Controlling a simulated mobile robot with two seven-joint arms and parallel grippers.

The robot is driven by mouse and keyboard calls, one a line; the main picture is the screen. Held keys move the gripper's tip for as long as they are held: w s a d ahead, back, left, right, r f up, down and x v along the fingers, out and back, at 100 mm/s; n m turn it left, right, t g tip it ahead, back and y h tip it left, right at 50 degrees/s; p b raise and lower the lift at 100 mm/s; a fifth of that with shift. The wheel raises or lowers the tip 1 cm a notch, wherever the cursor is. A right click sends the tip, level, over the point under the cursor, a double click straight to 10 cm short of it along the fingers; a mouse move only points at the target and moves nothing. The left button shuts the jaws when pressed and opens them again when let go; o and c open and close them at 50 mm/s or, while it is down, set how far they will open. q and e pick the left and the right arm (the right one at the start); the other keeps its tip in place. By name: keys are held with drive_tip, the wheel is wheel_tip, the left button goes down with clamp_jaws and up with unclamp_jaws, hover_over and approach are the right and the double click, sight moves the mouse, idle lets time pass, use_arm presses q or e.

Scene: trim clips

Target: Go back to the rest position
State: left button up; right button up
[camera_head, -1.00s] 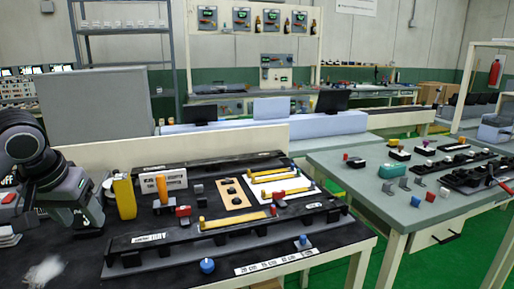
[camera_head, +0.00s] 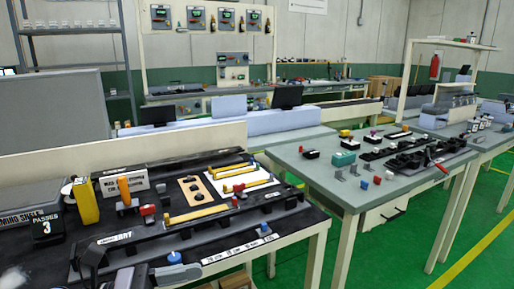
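Grey and black parts at the bottom edge (camera_head: 178,273), beside a blue knob (camera_head: 174,257), look like my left gripper. They are cut off by the frame, and I cannot tell whether the fingers are open or shut. No held object shows there. My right gripper is out of view. The long black trim fixture (camera_head: 190,238) lies across the dark table. Yellow trim strips (camera_head: 196,214) rest on it and behind it, with a red clip (camera_head: 147,210) beside them.
A yellow block (camera_head: 86,201), an orange-handled tool (camera_head: 124,191) and a "PASSES 3" sign (camera_head: 48,226) stand at the left. A grey table (camera_head: 330,187) with more fixtures is at the right. Green floor (camera_head: 470,225) is open beyond it.

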use_arm(q)
drive_tip(key=a+f+n+t+y, duration=0.3)
drive_tip(key=f+n+t+y, duration=0.35)
drive_tip(key=n, duration=1.05)
drive_tip(key=a+f+n+t+y, duration=0.45)
drive_tip(key=f+n+t, duration=0.2)
drive_tip(key=n, duration=1.05)
drive_tip(key=s+f+n+g+y, duration=0.2)
drive_tip(key=s+f+n+g, duration=0.1)
drive_tip(key=s+f+n, duration=0.3)
drive_tip(key=s+a+f+n+g+y, duration=0.1)
drive_tip(key=s+f+n+g+y, duration=0.2)
drive_tip(key=s+f+n, duration=0.3)
wheel_tip(320, 180, down, 5)
drive_tip(key=n+g, duration=0.1)
drive_tip(key=n, duration=0.1)
drive_tip(key=shift+n+p, duration=0.3)
drive_tip(key=shift+p, duration=0.1)
